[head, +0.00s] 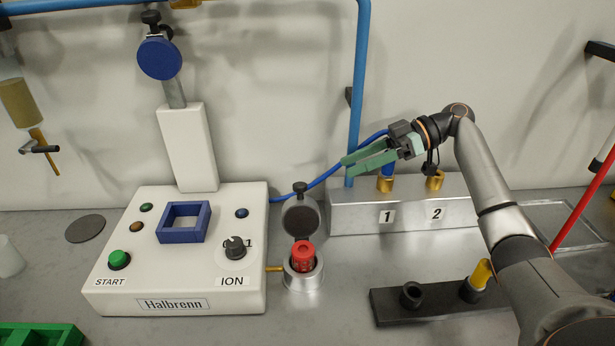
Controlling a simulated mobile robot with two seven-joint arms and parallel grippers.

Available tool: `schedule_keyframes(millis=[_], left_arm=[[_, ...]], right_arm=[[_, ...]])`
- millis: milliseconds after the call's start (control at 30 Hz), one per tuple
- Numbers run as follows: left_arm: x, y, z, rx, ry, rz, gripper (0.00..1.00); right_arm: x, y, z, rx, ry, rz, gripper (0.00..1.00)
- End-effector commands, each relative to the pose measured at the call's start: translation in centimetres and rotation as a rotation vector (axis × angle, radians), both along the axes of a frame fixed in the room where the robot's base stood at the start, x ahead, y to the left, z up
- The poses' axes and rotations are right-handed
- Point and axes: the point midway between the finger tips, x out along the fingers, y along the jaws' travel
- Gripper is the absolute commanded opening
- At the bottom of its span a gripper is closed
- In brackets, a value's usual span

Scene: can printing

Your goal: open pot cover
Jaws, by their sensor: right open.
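A small round silver pot (303,280) stands on the bench just right of the white machine. Its dark round cover (300,217) is tilted up on the back side of the pot, with a black knob at its top edge. A red can-like piece (302,255) sits in the pot's opening. My right gripper (360,160), with green fingers, is open and empty. It is up and to the right of the cover, apart from it, in front of the blue pipe and above the metal block. My left gripper is out of view.
The white machine (150,270) has buttons, a knob and a blue square frame (184,222). A metal block (400,212) marked 1 and 2 stands behind right. A black holder (440,300) is at front right, a green rack (40,336) at front left. Blue tubing runs behind the pot.

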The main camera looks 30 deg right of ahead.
Motion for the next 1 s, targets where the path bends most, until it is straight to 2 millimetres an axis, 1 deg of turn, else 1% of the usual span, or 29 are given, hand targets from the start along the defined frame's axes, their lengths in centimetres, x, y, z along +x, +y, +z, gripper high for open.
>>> schedule_keyframes(millis=[33, 200, 400, 600, 900, 1000], left_arm=[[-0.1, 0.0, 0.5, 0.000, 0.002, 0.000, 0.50], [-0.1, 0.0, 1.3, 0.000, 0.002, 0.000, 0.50], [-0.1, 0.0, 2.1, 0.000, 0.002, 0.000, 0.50], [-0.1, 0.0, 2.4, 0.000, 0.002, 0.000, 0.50], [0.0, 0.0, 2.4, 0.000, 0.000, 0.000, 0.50], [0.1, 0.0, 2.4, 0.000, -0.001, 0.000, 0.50]], right_arm=[[0.3, 1.0, -0.3, 0.001, 0.004, 0.004, 0.66], [1.4, 4.2, -1.5, 0.002, 0.005, 0.002, 0.66], [2.5, 7.1, -2.8, 0.002, 0.004, 0.000, 0.66], [3.0, 8.4, -3.5, 0.000, 0.004, -0.001, 0.66], [3.1, 8.5, -3.7, 0.000, 0.004, -0.002, 0.66], [3.1, 8.5, -3.7, 0.000, 0.004, -0.002, 0.54]])
